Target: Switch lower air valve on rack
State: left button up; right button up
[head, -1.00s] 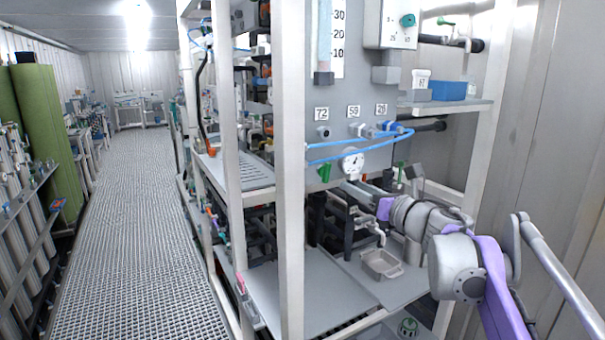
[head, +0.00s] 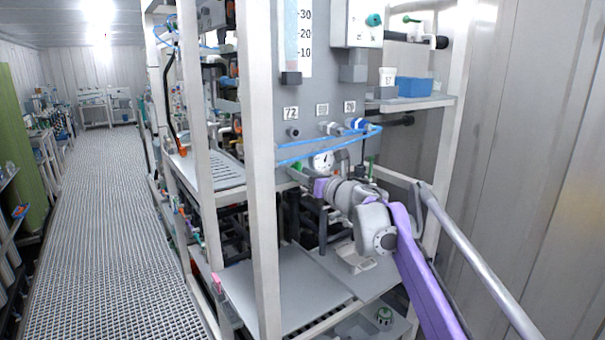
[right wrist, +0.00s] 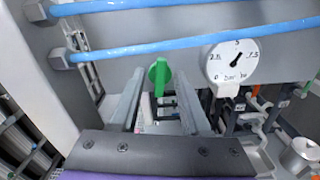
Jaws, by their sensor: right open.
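A green valve handle (right wrist: 159,76) stands upright in the right wrist view, just below the blue hoses. My right gripper (right wrist: 160,100) is open, with one finger on each side of the handle's line. The handle shows beyond or between the fingertips; I cannot tell whether they touch it. In the head view the green handle (head: 296,175) is partly hidden by my right gripper (head: 304,176), which reaches left below the gauge. My left gripper is in neither view.
A round white gauge (right wrist: 235,62) is close to the right of the handle. Blue hoses (right wrist: 200,37) run just above. A white rack post (head: 262,170) stands left of the gripper. A grey shelf (head: 283,285) lies below, mostly bare.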

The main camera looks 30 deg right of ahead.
grip_shut()
dwell(0.4)
jog(key=shift+d+f+m+b, duration=0.1)
jog(key=shift+m+b, duration=0.25)
jog(key=shift+m, duration=3.6)
jog(key=shift+f+m+b, duration=0.1)
jog(key=shift+m+b, duration=0.2)
jog(key=shift+m, duration=3.65)
grip_release()
